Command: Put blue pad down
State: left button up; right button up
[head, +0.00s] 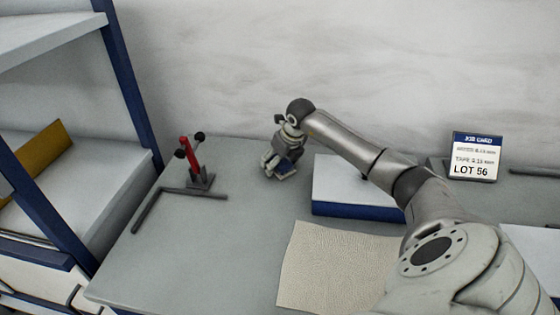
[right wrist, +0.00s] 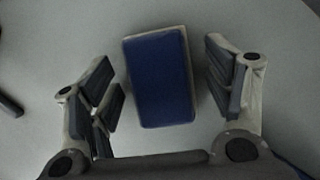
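The blue pad (right wrist: 160,80) is a small blue block with a pale edge. In the right wrist view it lies between the two fingers of my right gripper (right wrist: 165,88), with a clear gap on each side. In the head view the right gripper (head: 279,168) is low over the grey table (head: 220,245), near its back edge, and a bit of the blue pad (head: 286,166) shows between the fingers. The pad appears to rest on the table, though its underside is hidden. My left gripper is not in view.
A red stand with black knobs (head: 192,160) and a dark L-shaped bar (head: 165,205) are to the left. A white-topped blue box (head: 345,182) is close on the right. A beige sheet (head: 330,265) lies in front. A job card (head: 474,157) stands at the back right.

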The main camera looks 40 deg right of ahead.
jog(key=shift+r, duration=0.1)
jog(key=shift+r, duration=0.25)
jog(key=b+v, duration=0.1)
jog(key=v, duration=1)
jog(key=shift+s+r, duration=0.15)
jog(key=shift+r, duration=0.15)
